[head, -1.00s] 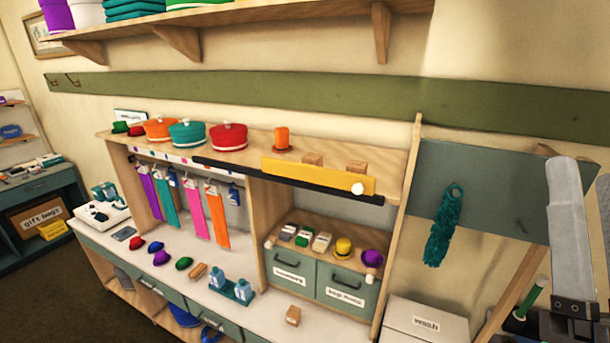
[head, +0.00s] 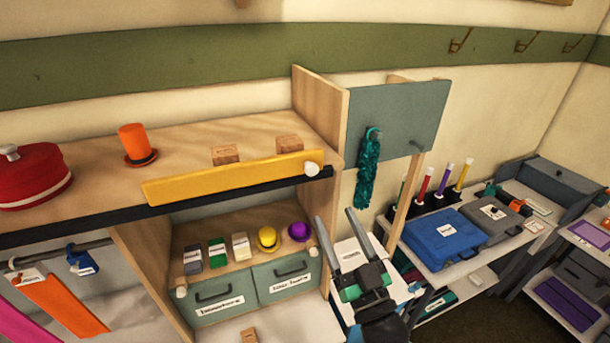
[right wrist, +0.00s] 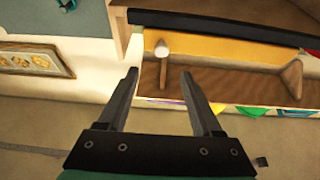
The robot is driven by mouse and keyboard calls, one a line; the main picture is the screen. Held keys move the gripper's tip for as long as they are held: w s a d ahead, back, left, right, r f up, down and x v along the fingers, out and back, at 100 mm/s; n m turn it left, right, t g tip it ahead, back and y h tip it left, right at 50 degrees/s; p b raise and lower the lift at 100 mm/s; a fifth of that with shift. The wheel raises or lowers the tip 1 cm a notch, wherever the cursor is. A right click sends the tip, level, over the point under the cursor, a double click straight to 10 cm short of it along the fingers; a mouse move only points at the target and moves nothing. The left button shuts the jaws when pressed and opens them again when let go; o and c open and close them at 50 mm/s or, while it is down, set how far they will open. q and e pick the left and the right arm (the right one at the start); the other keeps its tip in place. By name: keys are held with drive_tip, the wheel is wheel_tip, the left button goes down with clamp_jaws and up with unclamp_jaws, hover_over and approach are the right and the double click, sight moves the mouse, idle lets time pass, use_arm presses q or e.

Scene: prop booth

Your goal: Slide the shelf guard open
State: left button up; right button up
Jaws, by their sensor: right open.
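The shelf guard (head: 235,178) is a yellow board along the front edge of the upper shelf, above a black rail (head: 95,219). A white knob (head: 312,169) sits at its right end. The guard also shows in the right wrist view (right wrist: 220,52), with its knob (right wrist: 162,50) just beyond my fingers. My right gripper (head: 335,217) is open and empty, below and slightly right of the knob, apart from it. In the right wrist view its two fingers (right wrist: 160,75) point toward the knob. My left gripper is not in view.
Behind the guard stand an orange hat (head: 135,143) and two small wooden blocks (head: 225,154). A red round box (head: 35,178) is at the left. A blue case (head: 445,238) lies farther right.

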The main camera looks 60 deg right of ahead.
sight(313, 171)
drive_tip(key=b+x, duration=0.1)
drive_tip(key=x, duration=1)
drive_tip(key=shift+a+r+b, duration=0.1)
drive_tip(key=shift+r+b, duration=0.05)
drive_tip(key=shift+b, duration=0.25)
drive_tip(key=shift+w+d, duration=0.25)
drive_tip(key=shift+w, duration=0.05)
clamp_jaws()
idle(0.5)
